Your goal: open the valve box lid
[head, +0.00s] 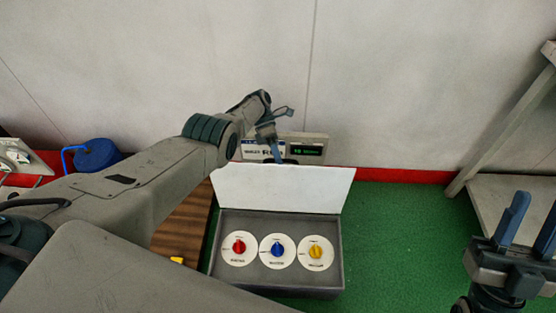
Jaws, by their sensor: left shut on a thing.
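The valve box (330,276) sits on the green surface in the lower middle of the head view. Its white lid (310,187) stands raised and tilted at the box's back edge, so the inside shows. Inside are a red knob (239,247), a blue knob (277,249) and a yellow knob (315,251), each on a white round dial. My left gripper (280,157) is at the lid's upper edge, shut on the lid; its fingertips are partly hidden there. My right gripper (530,225) is at the right edge, fingers apart, empty and away from the box.
A device with a green display (308,150) stands behind the lid. A blue container (97,154) is at the left. A brown wooden board (183,228) lies left of the box. A grey shelf frame (510,125) stands at the right. Green surface (400,240) right of the box is clear.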

